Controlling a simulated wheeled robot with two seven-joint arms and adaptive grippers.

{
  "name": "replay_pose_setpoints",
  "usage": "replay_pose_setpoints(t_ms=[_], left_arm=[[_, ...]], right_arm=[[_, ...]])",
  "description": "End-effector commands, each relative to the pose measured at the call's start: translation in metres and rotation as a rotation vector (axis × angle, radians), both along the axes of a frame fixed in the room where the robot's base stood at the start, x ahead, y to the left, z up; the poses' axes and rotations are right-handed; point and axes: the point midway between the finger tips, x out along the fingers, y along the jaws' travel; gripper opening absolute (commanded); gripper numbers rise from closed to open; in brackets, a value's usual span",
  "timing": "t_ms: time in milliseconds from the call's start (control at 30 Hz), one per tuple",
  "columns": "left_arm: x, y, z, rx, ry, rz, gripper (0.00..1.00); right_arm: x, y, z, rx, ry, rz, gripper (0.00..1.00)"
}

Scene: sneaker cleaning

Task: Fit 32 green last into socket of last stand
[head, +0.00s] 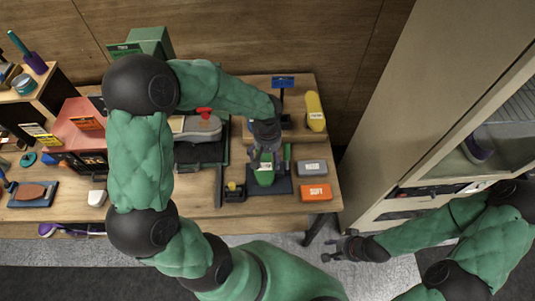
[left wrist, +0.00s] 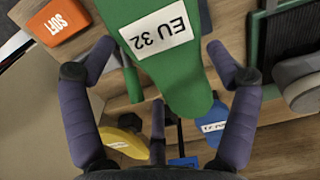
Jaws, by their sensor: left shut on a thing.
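The green last (head: 265,174) stands over a dark stand base (head: 284,187) near the table's front right. My left gripper (head: 266,147) reaches down to it from above and is shut on it. In the left wrist view the green last (left wrist: 165,75) carries a white "EU 32" label and lies between the two fingers of my left gripper (left wrist: 160,52). The socket is hidden, so I cannot tell whether the last is seated in it. My right gripper (head: 338,250) is open and empty, off the table at the lower right.
A grey box (head: 312,168) and an orange "SOFT" box (head: 316,192) lie right of the stand. A shoe (head: 196,128) sits on a dark holder to the left. A tall cabinet (head: 430,90) is at the right.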

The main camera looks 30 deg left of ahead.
Motion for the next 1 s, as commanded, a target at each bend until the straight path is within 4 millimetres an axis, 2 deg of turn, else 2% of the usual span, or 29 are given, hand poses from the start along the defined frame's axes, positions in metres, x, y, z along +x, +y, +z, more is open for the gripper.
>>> replay_pose_setpoints(t_ms=[133, 167, 200, 533, 667, 767, 1000], left_arm=[[0.001, 0.0, -0.003, 0.0, -0.002, 0.001, 0.35], [0.001, 0.0, -0.002, 0.0, -0.002, 0.001, 0.96], [0.001, 0.0, -0.002, 0.0, -0.002, 0.001, 1.0], [0.0, 0.0, -0.003, -0.001, 0.001, 0.0, 1.0], [0.0, 0.0, 0.004, 0.001, -0.001, 0.0, 1.0], [0.001, 0.0, 0.017, 0.001, -0.004, 0.001, 1.0], [0.002, 0.0, 0.064, 0.0, -0.007, 0.0, 1.0]], right_arm=[[0.0, 0.0, -0.004, 0.0, 0.0, 0.0, 0.4], [0.0, 0.0, -0.003, 0.0, 0.0, 0.0, 0.4], [0.0, 0.0, -0.003, 0.0, 0.0, 0.0, 0.4], [0.0, 0.0, -0.002, 0.0, 0.0, 0.0, 0.4], [0.0, 0.0, -0.002, 0.0, 0.0, 0.0, 0.4], [0.0, 0.0, -0.002, 0.0, 0.0, 0.0, 0.4], [0.0, 0.0, -0.002, 0.0, 0.0, 0.0, 0.4]])
